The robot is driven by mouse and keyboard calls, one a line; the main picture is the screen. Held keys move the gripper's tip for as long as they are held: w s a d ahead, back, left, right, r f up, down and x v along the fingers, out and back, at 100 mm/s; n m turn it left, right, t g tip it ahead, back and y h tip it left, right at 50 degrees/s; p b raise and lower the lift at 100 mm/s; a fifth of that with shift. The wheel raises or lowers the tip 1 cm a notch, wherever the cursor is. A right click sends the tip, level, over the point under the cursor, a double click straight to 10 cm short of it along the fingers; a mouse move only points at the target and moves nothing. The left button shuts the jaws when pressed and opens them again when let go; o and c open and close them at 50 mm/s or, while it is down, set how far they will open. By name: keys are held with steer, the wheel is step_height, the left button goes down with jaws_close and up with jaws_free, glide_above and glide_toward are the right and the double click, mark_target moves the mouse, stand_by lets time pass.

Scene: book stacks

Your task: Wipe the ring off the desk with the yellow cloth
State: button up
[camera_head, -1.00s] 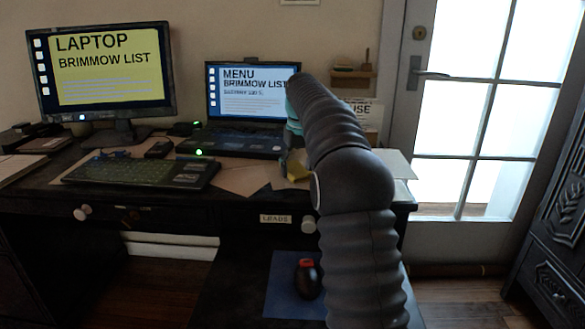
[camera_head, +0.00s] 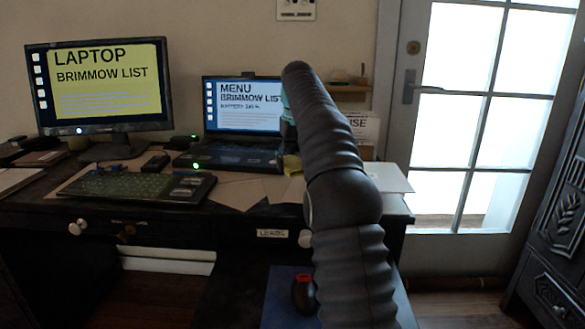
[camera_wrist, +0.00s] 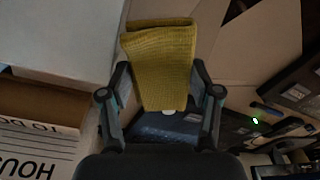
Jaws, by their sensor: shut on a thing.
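My gripper (camera_wrist: 160,85) is shut on the yellow cloth (camera_wrist: 163,58), which sticks out between the two fingers in the wrist view. In the head view, a small part of the yellow cloth (camera_head: 291,165) shows beside my arm, by the right end of the laptop. The desk (camera_head: 30,192) is dark, with papers over part of its top. I cannot make out a ring in either view. My arm covers part of the desk's right side. I cannot tell whether the cloth touches the desk.
An open laptop (camera_head: 235,150), a monitor (camera_head: 100,90) and a keyboard (camera_head: 135,186) stand on the desk. A wooden rack (camera_head: 350,90) and a printed card (camera_head: 362,130) are behind my arm. A glazed door (camera_head: 397,130) is on the right.

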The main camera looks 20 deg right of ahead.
steer(key=shift+r, duration=0.15)
steer(key=shift+r, duration=1.4)
steer(key=shift+a, duration=0.1)
